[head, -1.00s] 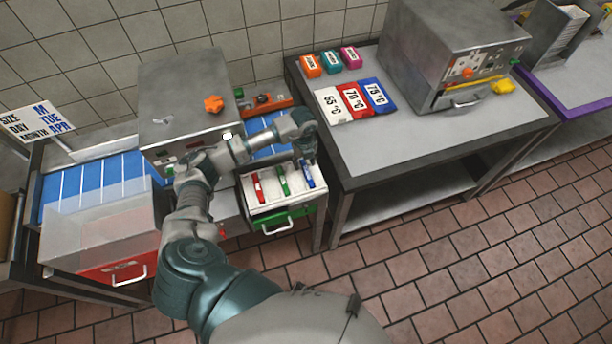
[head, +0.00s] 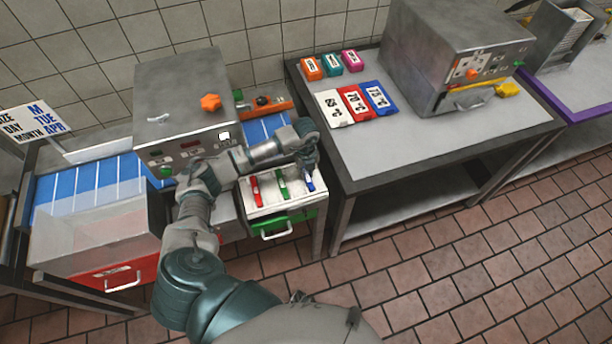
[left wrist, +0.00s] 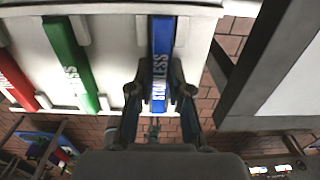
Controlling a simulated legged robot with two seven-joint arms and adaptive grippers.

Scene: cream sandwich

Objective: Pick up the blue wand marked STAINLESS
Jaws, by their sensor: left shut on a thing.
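The blue wand marked STAINLESS (left wrist: 161,50) lies at the right side of a white tray (left wrist: 115,30) in the left wrist view. Its upper part rests in the tray's slot. In the head view the blue wand (head: 309,182) shows small at the tray's right. My left gripper (left wrist: 160,98) is shut on the wand's near end, one finger on each side. In the head view my left gripper (head: 307,166) is over the right part of the tray and hides some of the wand. My right gripper is not in view.
A red wand (head: 256,190) and a green wand (head: 282,184) lie left of the blue one. The tray tops a drawer with a green front (head: 290,222). A table (head: 400,150) stands close on the right with coloured temperature blocks (head: 356,103). A grey machine (head: 185,100) stands behind my arm.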

